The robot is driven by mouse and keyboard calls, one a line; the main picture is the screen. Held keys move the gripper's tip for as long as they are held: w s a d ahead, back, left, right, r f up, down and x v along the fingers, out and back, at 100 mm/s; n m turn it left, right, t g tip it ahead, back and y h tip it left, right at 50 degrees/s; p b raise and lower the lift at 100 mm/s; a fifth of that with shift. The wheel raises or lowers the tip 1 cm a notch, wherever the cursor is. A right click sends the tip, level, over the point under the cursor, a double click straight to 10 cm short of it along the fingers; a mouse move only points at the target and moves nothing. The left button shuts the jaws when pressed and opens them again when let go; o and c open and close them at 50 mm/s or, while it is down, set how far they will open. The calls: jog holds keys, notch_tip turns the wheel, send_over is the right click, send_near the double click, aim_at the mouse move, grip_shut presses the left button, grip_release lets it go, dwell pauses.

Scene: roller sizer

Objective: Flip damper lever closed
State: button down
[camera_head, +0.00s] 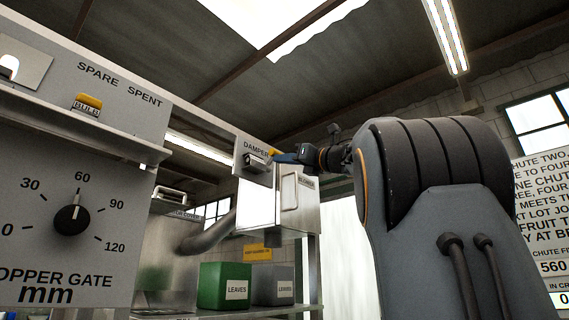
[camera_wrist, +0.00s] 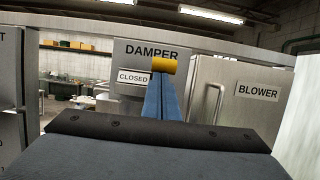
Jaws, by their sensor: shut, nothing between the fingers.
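The damper panel (camera_wrist: 150,52) is marked DAMPER and carries a small CLOSED label (camera_wrist: 134,77) in the wrist view. The lever's yellow handle (camera_wrist: 164,65) shows just to the right of that label, right at the tips of my gripper (camera_wrist: 160,82). My gripper is shut with nothing in it, its blue fingers together and pointing at the handle. I cannot tell whether they touch it. In the head view the yellow handle (camera_head: 273,152) is a small patch beside my gripper (camera_head: 283,158); the lever's arm is mostly hidden.
The blower cabinet (camera_wrist: 235,105) with a door handle stands right of the damper panel. In the head view, a green LEAVES bin (camera_head: 224,284) and a grey bin (camera_head: 273,285) stand below. The hopper gate panel (camera_head: 70,220) with its dial is at left.

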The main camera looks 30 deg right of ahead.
jog(key=shift+s+a+r, duration=0.15)
jog(key=shift+s+r, duration=0.15)
jog(key=shift+r, duration=0.5)
jog(key=shift+s+a+r, duration=0.15)
jog(key=shift+s+r, duration=0.1)
jog(key=shift+r, duration=0.65)
notch_tip(320, 180, down, 7)
jog(key=b, duration=0.5)
jog(key=s+d+r, duration=0.3)
jog(key=s+r, duration=0.2)
jog(key=s, duration=0.2)
jog(key=shift+s+r, duration=0.35)
jog(key=shift+d, duration=0.15)
